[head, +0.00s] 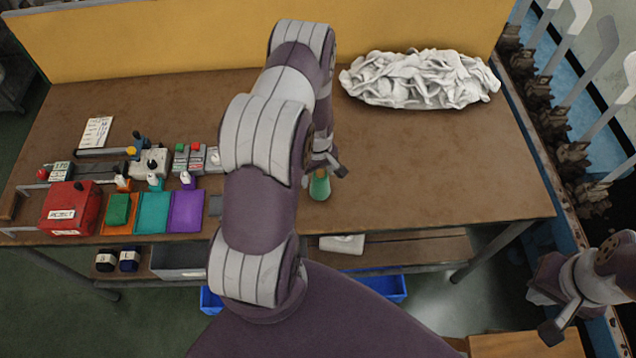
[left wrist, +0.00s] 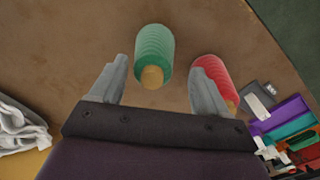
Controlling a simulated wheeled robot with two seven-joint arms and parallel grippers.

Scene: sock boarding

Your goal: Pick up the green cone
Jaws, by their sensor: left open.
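The green cone (head: 320,187) stands on the brown table near its front edge, just right of my left arm in the head view. In the left wrist view the green cone (left wrist: 153,48) lies ahead of the gap between the fingers, its tan tip towards me. My left gripper (head: 326,165) is open and empty above and close to the cone; both its fingers (left wrist: 159,68) show in the wrist view. Whether they touch the cone I cannot tell. My right gripper (head: 548,305) is at the lower right, away from the table; its opening is unclear.
A red cone (left wrist: 216,75) stands close to the green one, partly behind one finger; my arm hides it in the head view. White socks (head: 420,80) are piled at the back right. A red box (head: 69,208) and coloured pads stand left. The table's right is clear.

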